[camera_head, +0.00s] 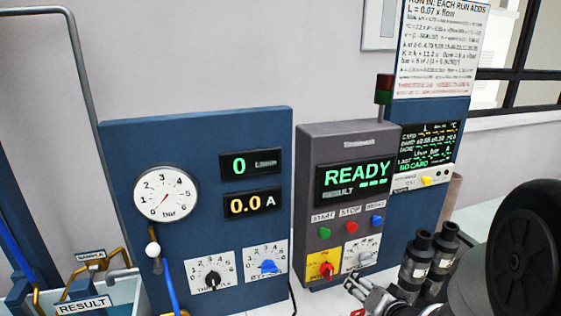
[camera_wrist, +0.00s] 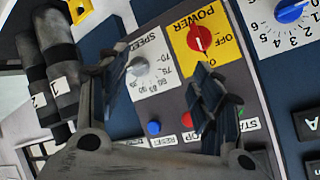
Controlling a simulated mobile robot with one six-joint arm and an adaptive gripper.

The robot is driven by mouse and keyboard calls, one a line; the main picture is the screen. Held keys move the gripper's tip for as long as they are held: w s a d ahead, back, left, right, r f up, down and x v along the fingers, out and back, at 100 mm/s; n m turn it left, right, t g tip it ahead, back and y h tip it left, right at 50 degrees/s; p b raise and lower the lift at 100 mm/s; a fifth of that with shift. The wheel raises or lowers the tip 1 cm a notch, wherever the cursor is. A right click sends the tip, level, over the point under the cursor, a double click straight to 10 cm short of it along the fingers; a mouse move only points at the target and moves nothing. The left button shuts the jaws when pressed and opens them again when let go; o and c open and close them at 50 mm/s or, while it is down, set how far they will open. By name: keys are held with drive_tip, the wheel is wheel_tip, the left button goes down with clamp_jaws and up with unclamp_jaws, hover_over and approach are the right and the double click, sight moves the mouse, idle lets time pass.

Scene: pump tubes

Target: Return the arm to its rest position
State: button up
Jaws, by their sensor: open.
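My gripper (camera_head: 368,295) is at the lower right of the head view, in front of the grey control box (camera_head: 310,185). Its two fingers are spread and empty in the wrist view (camera_wrist: 158,82). The speed dial (camera_wrist: 138,66) shows between the fingers. The red power knob (camera_wrist: 200,40) is beyond the right finger, which covers part of the panel. In the head view the red power knob (camera_head: 326,270) is just left of and above the fingertips. I cannot tell whether a finger touches the panel. My dark arm fills the right edge of the head view.
Two dark cylinders (camera_head: 415,258) stand close right of the gripper, numbered in the wrist view (camera_wrist: 64,84). The box display (camera_head: 358,172) reads READY. A blue panel (camera_head: 120,200) with a gauge (camera_head: 165,193) stands left.

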drive_tip(key=s+r+n+g+h, duration=0.3)
drive_tip(key=s+r, duration=0.5)
drive_tip(key=s, duration=0.1)
drive_tip(key=s+a+r+n+g+y, duration=0.1)
drive_tip(key=s+a+g, duration=0.1)
drive_tip(key=s, duration=0.7)
drive_tip(key=s+a+r+n+g+y, duration=0.1)
drive_tip(key=s+a, duration=0.3)
drive_tip(key=s, duration=0.5)
drive_tip(key=shift+a+r+n+g, duration=0.35)
drive_tip(key=shift+r+n+g, duration=0.25)
drive_tip(key=shift+r+n, duration=0.1)
drive_tip(key=shift+c, duration=0.5)
